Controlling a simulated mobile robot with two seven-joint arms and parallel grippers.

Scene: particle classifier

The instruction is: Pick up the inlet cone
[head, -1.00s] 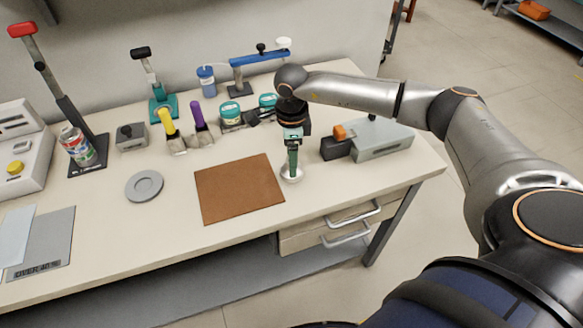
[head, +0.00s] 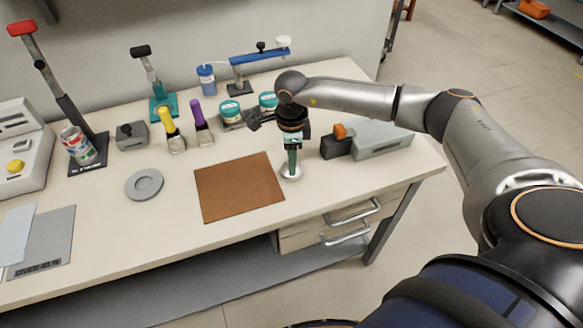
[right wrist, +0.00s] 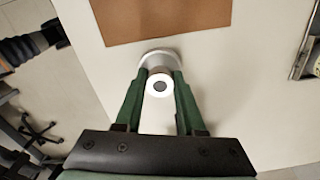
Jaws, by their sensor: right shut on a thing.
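The inlet cone (head: 291,174) is a small pale piece with a wide round base. It stands on the workbench just right of the brown mat. In the right wrist view the cone (right wrist: 159,86) shows a white round top with a dark hole, between the two green fingers. My right gripper (head: 291,166) points down over it, and its fingers (right wrist: 159,90) are shut on the cone's narrow upper part. The cone looks upright; I cannot tell whether its base touches the bench. My left gripper is not in view.
The brown mat (head: 238,188) lies left of the cone. A grey box device with an orange part (head: 380,140) stands to the right. The bench front is clear.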

